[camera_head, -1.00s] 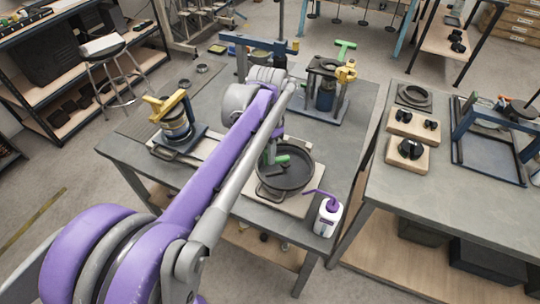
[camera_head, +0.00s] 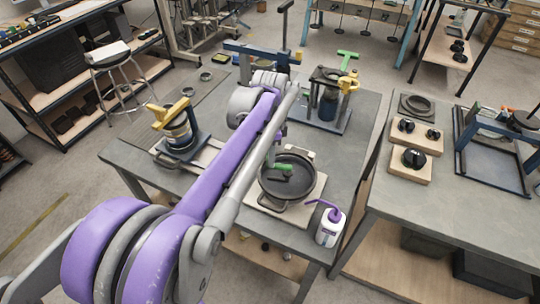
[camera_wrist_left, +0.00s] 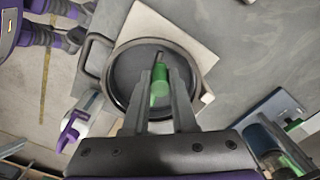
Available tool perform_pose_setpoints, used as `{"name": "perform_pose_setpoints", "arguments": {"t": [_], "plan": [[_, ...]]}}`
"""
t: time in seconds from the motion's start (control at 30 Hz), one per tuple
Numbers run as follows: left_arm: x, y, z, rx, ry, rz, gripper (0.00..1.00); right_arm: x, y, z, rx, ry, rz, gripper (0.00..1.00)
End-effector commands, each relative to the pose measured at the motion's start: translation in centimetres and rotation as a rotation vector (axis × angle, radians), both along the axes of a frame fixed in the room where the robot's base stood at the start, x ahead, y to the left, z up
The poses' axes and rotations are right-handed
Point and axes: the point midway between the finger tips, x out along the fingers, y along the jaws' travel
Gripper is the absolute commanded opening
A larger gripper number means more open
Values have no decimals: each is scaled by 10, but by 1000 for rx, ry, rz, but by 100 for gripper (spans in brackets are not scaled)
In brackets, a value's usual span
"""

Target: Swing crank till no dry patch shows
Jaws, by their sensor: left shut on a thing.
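A round dark pan (camera_head: 287,190) sits on a pale square board (camera_head: 262,203) at the front of the grey bench. Its crank has a green handle (camera_head: 284,166), which stands over the pan and also shows in the left wrist view (camera_wrist_left: 160,85). My left gripper (camera_wrist_left: 158,102) is shut on the green handle, with a finger on each side. In the head view my purple and grey arm hides most of this gripper. The pan floor (camera_wrist_left: 133,75) looks evenly dark; I cannot tell wet from dry there. My right gripper is not in view.
A white bottle with a purple spout (camera_head: 330,227) stands right of the pan at the bench corner. A yellow-handled device (camera_head: 178,127) is on the left, and a dark press-like stand (camera_head: 325,105) is behind. A second bench (camera_head: 450,225) is at the right.

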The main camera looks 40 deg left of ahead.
Motion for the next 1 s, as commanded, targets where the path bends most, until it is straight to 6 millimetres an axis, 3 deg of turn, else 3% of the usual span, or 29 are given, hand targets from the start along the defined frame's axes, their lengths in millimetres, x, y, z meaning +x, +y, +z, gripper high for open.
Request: {"name": "perform_pose_setpoints", "arguments": {"t": [0.2, 0.23, 0.37, 0.73, 1.0], "plan": [[0, 0, 0, 1, -1, 1, 0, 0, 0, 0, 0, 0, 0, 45], [0, 0, 0, 1, -1, 1, 31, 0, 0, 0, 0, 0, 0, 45], [0, 0, 0, 1, -1, 2, 54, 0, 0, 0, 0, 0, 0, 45], [0, 0, 5, 1, -1, 2, 55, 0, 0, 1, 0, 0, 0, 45], [0, 0, 52, 0, -1, 2, 55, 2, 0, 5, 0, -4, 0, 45]]}}
